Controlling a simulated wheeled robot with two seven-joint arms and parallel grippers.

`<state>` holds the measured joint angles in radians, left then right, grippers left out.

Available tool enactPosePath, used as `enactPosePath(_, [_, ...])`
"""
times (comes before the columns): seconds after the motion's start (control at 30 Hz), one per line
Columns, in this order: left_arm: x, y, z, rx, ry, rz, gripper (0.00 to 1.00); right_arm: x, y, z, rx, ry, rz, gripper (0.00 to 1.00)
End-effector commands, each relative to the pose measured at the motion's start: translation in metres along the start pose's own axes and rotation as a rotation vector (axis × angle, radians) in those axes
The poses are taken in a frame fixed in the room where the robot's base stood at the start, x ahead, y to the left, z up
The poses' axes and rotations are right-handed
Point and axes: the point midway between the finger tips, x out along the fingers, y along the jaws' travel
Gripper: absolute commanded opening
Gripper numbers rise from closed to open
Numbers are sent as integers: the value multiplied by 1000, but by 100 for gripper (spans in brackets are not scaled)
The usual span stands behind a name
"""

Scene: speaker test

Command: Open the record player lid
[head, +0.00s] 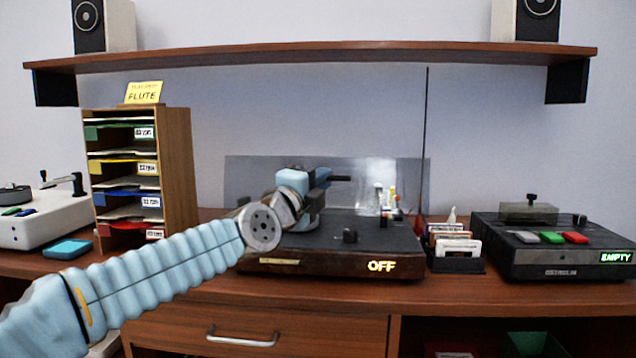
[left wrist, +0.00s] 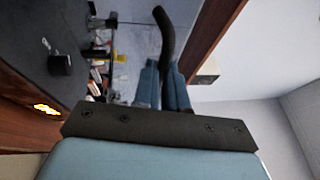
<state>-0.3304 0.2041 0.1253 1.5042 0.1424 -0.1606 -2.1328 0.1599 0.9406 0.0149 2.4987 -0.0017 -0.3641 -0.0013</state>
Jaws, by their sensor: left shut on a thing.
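The record player (head: 330,265) is a dark wood-sided box in the middle of the counter, with a lit "OFF" label on its front. Its see-through grey lid (head: 255,180) stands raised at the back of the deck. My left gripper (head: 326,177) is over the deck, in front of the lid, and hides part of both. It is shut on a dark bar, which looks like the lid handle (head: 341,179). The left wrist view shows this curved black handle (left wrist: 167,45) coming out between the blue fingers (left wrist: 165,75). My right gripper is not in view.
A wooden sleeve rack (head: 177,170) stands left, beside a white player (head: 45,222). A card box (head: 455,262) and a black deck marked "EMPTY" (head: 545,268) stand right. A shelf (head: 310,62) with speakers hangs above. A thin dark rod (head: 425,140) rises behind the player's right side.

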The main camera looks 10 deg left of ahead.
Motion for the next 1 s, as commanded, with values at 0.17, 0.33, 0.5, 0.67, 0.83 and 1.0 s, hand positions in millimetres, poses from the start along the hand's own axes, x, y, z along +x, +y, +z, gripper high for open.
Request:
enactPosePath(0.17, [30,-51,13,-1,-2,-7,0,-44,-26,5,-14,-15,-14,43])
enactPosePath(0.33, [53,-73,23,-2,-3,-9,0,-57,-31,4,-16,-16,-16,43])
enactPosePath(0.5, [72,-87,31,-3,-3,-10,0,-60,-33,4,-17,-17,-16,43])
enactPosePath(0.67, [84,-96,36,-4,-2,-11,0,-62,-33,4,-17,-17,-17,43])
enactPosePath(0.83, [90,-102,38,-5,-1,-12,0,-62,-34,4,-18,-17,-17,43])
enactPosePath(1.0, [92,-104,39,-4,-1,-13,0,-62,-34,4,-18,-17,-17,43])
